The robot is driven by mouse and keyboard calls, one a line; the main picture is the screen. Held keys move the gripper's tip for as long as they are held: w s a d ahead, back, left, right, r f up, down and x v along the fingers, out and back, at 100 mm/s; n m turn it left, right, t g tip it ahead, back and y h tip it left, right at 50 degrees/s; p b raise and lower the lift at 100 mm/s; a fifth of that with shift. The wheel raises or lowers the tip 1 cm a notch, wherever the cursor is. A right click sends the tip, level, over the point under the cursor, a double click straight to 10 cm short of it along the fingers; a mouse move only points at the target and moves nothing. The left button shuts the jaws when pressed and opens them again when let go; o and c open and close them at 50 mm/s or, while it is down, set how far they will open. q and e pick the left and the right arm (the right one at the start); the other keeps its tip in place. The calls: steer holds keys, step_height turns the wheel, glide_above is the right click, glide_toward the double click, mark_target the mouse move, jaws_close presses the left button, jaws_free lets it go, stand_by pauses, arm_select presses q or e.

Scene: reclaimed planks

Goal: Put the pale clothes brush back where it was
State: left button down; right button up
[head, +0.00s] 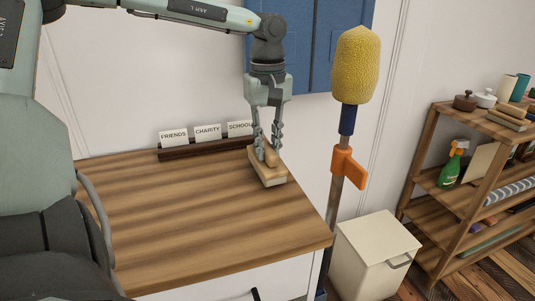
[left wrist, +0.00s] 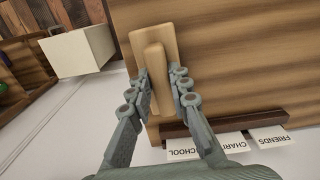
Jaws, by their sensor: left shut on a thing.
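The pale clothes brush (head: 268,172) is a light wooden block with a raised grip along its top. It is at the back right corner of the plank-topped table (head: 190,210). My left gripper (head: 267,150) points down from above and is shut on the brush's grip. In the left wrist view the brush (left wrist: 155,50) lies between the fingers of my left gripper (left wrist: 162,88). I cannot tell whether its underside touches the tabletop. My right gripper is not in view.
A dark card holder (head: 205,147) with cards reading FRIENDS, CHARITY and SCHOOL stands at the table's back edge, just left of the brush. A yellow-headed duster (head: 356,65) stands upright beyond the right edge. A white bin (head: 375,255) and wooden shelf (head: 420,165) are further right. The table's middle is clear.

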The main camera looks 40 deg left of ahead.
arm_select(q)
steer(key=shift+f, duration=0.9)
steer(key=shift+s+f, duration=0.2)
steer(key=shift+f, duration=0.1)
steer(key=c, duration=1.2)
jaws_free()
steer(key=shift+f, duration=0.15)
steer(key=o, duration=0.4)
steer(key=shift+w, duration=0.1)
steer(key=shift+o, duration=0.2)
steer(key=shift+w, duration=0.1)
